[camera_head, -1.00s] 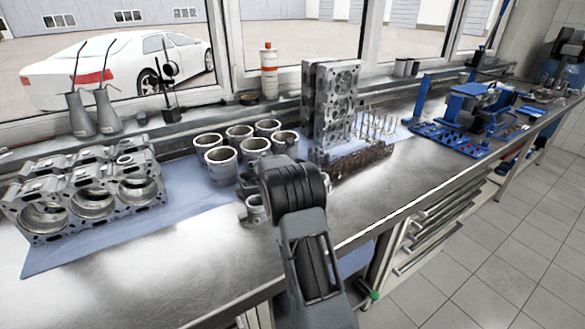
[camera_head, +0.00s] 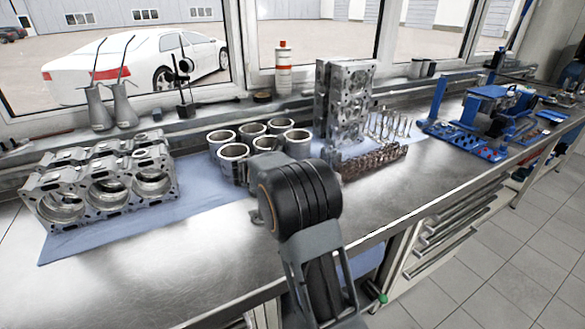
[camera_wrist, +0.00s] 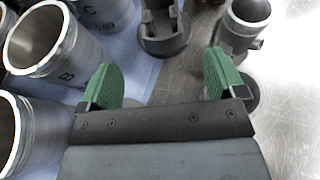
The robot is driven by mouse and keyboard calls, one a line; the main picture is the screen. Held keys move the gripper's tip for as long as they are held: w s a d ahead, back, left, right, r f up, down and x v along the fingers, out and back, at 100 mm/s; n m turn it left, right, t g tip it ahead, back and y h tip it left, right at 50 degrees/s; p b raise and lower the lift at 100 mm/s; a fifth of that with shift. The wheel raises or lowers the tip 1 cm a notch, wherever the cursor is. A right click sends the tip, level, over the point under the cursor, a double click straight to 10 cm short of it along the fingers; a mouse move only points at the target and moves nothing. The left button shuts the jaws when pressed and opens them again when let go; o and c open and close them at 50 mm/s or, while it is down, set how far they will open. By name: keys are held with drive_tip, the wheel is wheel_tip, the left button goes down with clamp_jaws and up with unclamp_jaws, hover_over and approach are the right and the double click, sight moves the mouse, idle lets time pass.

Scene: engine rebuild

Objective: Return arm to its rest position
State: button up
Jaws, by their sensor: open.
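My arm (camera_head: 300,200) reaches up from the bottom of the head view over the front of the bench, and its dark joint hides part of the liners behind it. My gripper (camera_wrist: 160,85) shows in the wrist view with two green fingertips wide apart and nothing between them. Metal cylinder liners (camera_head: 232,163), several in number, stand on a blue mat behind the arm. In the wrist view a lettered liner (camera_wrist: 60,55) is close to the left finger. A dark slotted metal part (camera_wrist: 163,30) lies beyond the fingers, and a round-topped part (camera_wrist: 243,20) is beyond the right finger.
An engine block (camera_head: 100,190) sits on the mat at left. Blue tools and a fixture (camera_head: 490,120) are at far right. The bench front (camera_head: 200,275) is clear.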

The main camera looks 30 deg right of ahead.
drive_tip(key=shift+s+a+r, duration=0.15)
drive_tip(key=shift+a, duration=0.2)
idle(0.3)
drive_tip(key=s+a+m+y+p, duration=0.2)
drive_tip(key=s+a+m+y, duration=0.4)
drive_tip(key=s+a+m, duration=0.3)
drive_tip(key=s+a+r+m+y+p, duration=0.1)
drive_tip(key=s+a+m+y, duration=0.5)
drive_tip(key=s, duration=1.2)
drive_tip(key=a+m, duration=0.4)
drive_tip(key=m, duration=0.2)
drive_tip(key=shift+s+a+r+g+p, duration=0.3)
drive_tip(key=shift+g+p, duration=0.1)
